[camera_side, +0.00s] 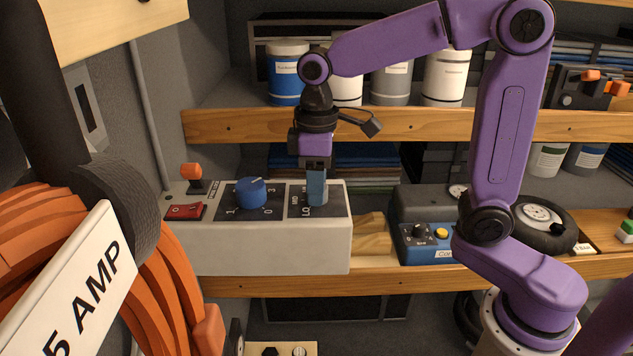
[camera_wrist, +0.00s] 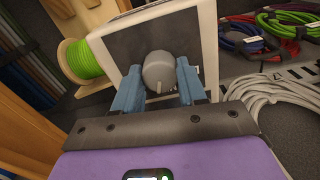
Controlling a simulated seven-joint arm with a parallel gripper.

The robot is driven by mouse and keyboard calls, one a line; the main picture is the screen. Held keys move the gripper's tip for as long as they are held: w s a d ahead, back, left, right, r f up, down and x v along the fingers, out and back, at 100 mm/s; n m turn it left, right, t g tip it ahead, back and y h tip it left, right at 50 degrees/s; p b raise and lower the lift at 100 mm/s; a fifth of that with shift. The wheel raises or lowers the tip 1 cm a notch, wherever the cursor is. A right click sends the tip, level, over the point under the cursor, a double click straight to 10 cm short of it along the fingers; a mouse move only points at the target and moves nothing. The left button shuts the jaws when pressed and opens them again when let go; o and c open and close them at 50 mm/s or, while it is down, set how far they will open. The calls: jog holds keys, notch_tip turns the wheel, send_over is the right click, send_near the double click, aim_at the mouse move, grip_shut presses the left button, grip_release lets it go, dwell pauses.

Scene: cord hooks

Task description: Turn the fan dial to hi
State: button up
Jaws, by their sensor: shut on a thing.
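The fan dial is a round grey knob, clear in the wrist view (camera_wrist: 159,66) on a dark plate of a pale box. A light pointer line on its face points toward the bottom of that view. My gripper (camera_side: 317,196) comes down from above in the side view. Its blue fingers stand on either side of the dial and are shut on it. In the side view the fingers hide most of the dial. The marks LO and MD show to its left; the HI mark is hidden.
The same pale control box (camera_side: 270,248) carries a blue numbered dial (camera_side: 251,191), a red rocker switch (camera_side: 184,211) and an orange-tipped lever (camera_side: 192,175), all left of my gripper. A shelf with several cans (camera_side: 287,75) is behind. Orange cord (camera_side: 60,240) fills the left foreground.

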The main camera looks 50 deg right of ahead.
jog(key=m, duration=0.3)
jog(key=shift+m, duration=2.3)
jog(key=o, duration=1.1)
jog(key=shift+c, duration=0.2)
jog(key=shift+r, duration=0.1)
notch_tip(320, 180, up, 17)
jog(key=shift+r, duration=0.15)
